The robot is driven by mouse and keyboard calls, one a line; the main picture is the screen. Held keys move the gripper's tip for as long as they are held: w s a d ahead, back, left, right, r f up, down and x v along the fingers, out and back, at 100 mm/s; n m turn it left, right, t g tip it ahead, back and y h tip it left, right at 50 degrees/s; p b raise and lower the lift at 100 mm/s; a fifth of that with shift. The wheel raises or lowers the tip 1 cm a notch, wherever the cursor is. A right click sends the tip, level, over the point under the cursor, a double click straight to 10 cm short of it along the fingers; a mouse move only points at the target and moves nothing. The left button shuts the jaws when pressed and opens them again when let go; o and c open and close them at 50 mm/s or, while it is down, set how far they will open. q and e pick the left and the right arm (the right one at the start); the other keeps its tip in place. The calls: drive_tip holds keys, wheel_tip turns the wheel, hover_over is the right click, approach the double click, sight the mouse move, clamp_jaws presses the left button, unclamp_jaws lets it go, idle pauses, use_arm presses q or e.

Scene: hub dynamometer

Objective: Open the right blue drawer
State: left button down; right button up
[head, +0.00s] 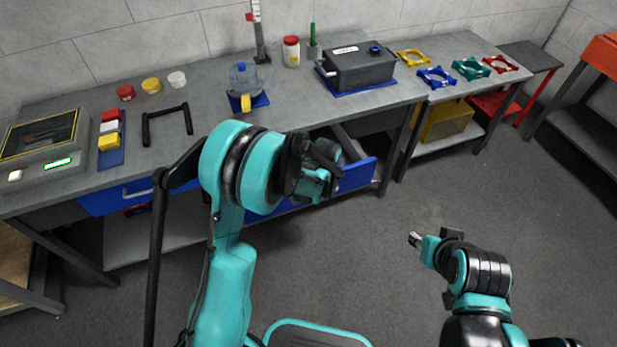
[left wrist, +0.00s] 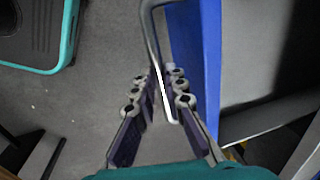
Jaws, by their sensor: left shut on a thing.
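The right blue drawer (head: 357,174) is pulled out from under the workbench, with its grey interior showing behind the blue front. The drawer front (left wrist: 196,55) also runs down the left wrist view, with its metal handle (left wrist: 152,35) beside it. My left gripper (left wrist: 164,92) is shut on the handle, whose bar passes between the fingers. In the head view my left arm hides the handle and part of the drawer front. My right gripper (head: 415,240) is over the floor at the right, away from the drawer; its jaw opening is too small to judge.
The left blue drawer (head: 125,196) is under the bench at left. A yellow bin (head: 447,120) is on a low shelf. The floor in front is clear.

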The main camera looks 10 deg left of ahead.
use_arm(q)
drive_tip(key=s+d, duration=0.5)
drive_tip(key=s, duration=0.3)
drive_tip(key=shift+d+b, duration=0.3)
drive_tip(key=shift+b, duration=0.15)
drive_tip(key=c, duration=1.9)
unclamp_jaws()
drive_tip(key=shift+o, duration=0.2)
wheel_tip(320, 180, up, 12)
drive_tip(key=s+d, duration=0.1)
drive_tip(key=s, duration=0.1)
drive_tip(key=shift+d, duration=0.15)
drive_tip(key=shift+f, duration=0.1)
